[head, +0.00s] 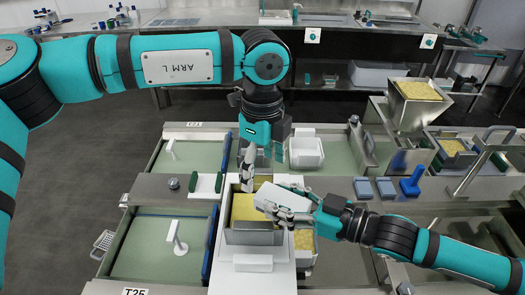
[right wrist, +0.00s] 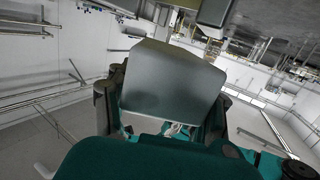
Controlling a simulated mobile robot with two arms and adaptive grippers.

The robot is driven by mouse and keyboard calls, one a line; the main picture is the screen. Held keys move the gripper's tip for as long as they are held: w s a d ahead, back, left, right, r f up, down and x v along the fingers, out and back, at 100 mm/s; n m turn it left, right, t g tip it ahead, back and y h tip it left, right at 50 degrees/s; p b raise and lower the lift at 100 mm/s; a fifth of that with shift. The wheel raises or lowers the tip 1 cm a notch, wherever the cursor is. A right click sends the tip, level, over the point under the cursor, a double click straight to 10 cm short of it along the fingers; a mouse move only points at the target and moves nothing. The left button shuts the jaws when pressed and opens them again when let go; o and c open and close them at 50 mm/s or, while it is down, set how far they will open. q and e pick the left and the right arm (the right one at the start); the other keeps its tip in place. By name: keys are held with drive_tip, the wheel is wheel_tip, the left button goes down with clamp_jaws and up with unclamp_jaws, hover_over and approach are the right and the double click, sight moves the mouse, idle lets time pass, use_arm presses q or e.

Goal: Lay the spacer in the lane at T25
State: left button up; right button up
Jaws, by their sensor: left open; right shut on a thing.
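The T25 label (head: 135,292) is at the front edge, below the lower green lane (head: 140,262). A white T-shaped piece (head: 177,238) stands in that lane. My right gripper (head: 292,205) is shut on a pale block (head: 284,196), held tilted over the right side of a metal box of yellow curd (head: 246,208). The block also shows, grey, in the right wrist view (right wrist: 170,85). I cannot tell whether it is the spacer. My left gripper (head: 248,168) is open, pointing down above the back of the curd box, apart from the block.
An upper green lane (head: 190,165) lies behind a steel crossbar (head: 150,187). A blue bar (head: 210,243) edges the lower lane. A white tub (head: 306,152) stands behind the grippers. A curd hopper (head: 416,92) and blue blocks (head: 362,187) are at right.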

sight(262, 189)
use_arm(q)
wheel_tip(262, 189, down, 8)
drive_tip(key=shift+r, duration=0.1)
idle(0.4)
drive_tip(key=c, duration=1.3)
drive_tip(key=shift+c, duration=0.3)
use_arm(e)
drive_tip(key=o, duration=1.3)
